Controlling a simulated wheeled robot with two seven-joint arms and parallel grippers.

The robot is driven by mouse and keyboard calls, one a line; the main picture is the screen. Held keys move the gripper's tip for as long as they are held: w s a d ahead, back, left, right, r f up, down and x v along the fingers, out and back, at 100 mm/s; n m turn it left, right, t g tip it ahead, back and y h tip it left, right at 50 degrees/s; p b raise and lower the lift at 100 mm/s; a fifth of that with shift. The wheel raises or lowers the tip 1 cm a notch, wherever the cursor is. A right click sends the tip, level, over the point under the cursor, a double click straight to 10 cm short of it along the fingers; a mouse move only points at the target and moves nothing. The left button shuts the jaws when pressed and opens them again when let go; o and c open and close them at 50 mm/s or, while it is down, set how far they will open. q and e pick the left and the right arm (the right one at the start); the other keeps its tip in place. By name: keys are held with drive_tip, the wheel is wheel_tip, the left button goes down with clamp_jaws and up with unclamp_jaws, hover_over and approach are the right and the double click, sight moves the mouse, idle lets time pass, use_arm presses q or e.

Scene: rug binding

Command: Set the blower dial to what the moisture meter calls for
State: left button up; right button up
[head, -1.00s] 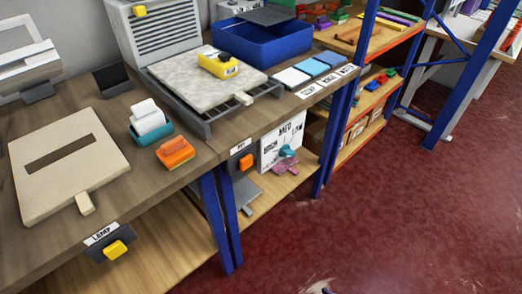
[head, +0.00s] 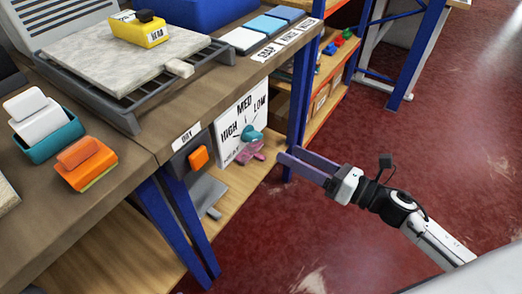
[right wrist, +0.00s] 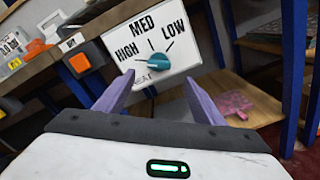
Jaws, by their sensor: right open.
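The blower dial (head: 250,134) is a teal knob on a white panel (head: 228,146) marked HIGH, MED and LOW, below the bench top. In the right wrist view the dial (right wrist: 160,59) shows between my fingers, below the printed marks; I cannot tell for sure where it points. The moisture meter is yellow (head: 138,31) with a black top and lies on a pale slab (head: 130,58); its reading is too small to read. My right gripper (head: 287,154) is open and empty, to the right of the panel, its fingers facing the dial and apart from it. My left gripper is out of view.
An orange switch (head: 198,158) labelled DRY is left of the panel. A pink piece (right wrist: 230,103) lies on the lower shelf (head: 228,183) near the dial. Blue bench legs (head: 178,225) stand close by. The red floor (head: 330,235) right of the bench is clear.

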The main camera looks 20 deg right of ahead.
sight(258, 138)
drive_tip(key=shift+n, duration=0.4)
drive_tip(key=x, duration=1)
drive_tip(key=shift+a, duration=0.2)
drive_tip(key=shift+c, duration=0.5)
drive_tip(key=c, duration=1)
